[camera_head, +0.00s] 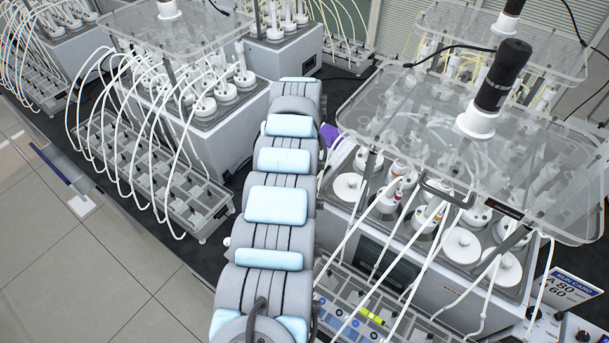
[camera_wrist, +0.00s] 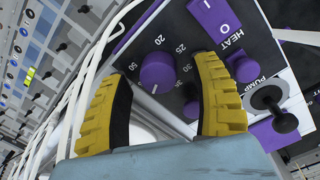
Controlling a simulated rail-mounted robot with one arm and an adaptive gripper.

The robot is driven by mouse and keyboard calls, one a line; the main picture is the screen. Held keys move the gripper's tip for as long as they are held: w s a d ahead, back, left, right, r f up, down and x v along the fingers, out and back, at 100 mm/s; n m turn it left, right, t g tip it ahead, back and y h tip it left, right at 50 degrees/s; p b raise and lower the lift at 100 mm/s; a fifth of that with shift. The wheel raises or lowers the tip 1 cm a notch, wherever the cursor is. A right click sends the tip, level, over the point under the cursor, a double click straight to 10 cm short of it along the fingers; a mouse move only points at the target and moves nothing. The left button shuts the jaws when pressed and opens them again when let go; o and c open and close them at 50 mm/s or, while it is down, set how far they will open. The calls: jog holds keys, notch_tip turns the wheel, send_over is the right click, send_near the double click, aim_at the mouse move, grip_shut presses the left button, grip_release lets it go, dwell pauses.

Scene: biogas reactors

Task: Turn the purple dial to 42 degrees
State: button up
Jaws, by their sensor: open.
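The purple dial (camera_wrist: 157,72) is a round knob on a dark panel in the wrist view. A small white mark shows near its lower edge, and white numbers such as 20, 25 and 30 ring it. I cannot read an exact setting. My gripper (camera_wrist: 164,75) is open, with one yellow ribbed finger on the left of the dial and one on the right. I cannot tell whether either finger touches it. In the head view my arm hides the gripper and the dial; only a purple patch (camera_head: 330,133) shows beside the arm.
White tubes (camera_wrist: 90,90) run close to the left finger. In the head view a clear-topped reactor bench (camera_head: 450,130) stands right of my arm.

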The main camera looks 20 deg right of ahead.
notch_tip(320, 180, up, 12)
jog(key=shift+w+f, duration=0.25)
jog(key=shift+w, duration=0.1)
dwell(0.4)
